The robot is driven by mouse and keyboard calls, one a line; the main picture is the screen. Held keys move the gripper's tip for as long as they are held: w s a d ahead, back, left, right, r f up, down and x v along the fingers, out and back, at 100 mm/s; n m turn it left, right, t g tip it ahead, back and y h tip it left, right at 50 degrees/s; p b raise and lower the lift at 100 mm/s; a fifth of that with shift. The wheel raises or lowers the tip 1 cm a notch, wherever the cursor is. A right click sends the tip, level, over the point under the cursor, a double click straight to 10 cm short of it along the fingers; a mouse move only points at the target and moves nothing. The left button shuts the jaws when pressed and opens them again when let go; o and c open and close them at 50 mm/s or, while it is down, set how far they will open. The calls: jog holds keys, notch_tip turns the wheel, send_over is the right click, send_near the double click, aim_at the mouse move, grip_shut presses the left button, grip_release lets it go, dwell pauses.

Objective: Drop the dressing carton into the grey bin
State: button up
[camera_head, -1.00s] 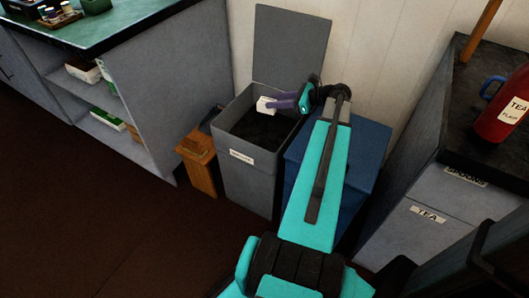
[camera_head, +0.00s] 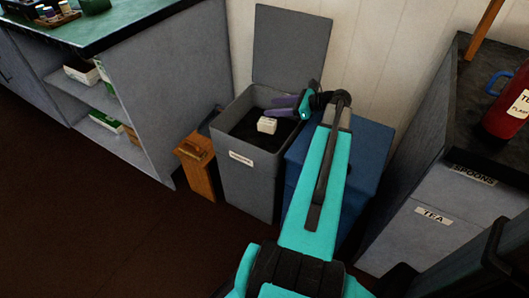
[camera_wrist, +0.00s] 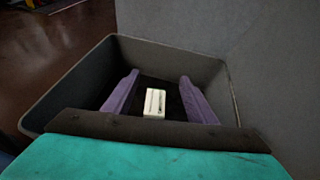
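The grey bin (camera_head: 248,185) stands against the wall with its lid (camera_head: 290,48) raised, and it also shows in the wrist view (camera_wrist: 75,82). The dressing carton (camera_head: 267,125), small and white, is at the bin's opening in the head view. In the wrist view the carton (camera_wrist: 154,102) lies between and beyond the two purple fingers, apart from both. Whether the carton is still falling or rests on the dark inside cannot be told.
A blue box (camera_head: 362,150) stands right of the bin, close to my arm. A small wooden box (camera_head: 196,168) stands left of it. A green-topped counter with shelves (camera_head: 130,25) is at left. A dark-topped cabinet with a red flask (camera_head: 505,115) is at right.

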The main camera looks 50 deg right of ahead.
jog(key=shift+s+r, duration=0.1)
jog(key=shift+s, duration=0.05)
jog(key=p+v, duration=0.2)
jog(key=v, duration=1.1)
jog(key=shift+s+d+r+p, duration=0.15)
jog(key=shift+s+p, duration=0.05)
jog(key=shift+p, duration=0.15)
dwell(0.6)
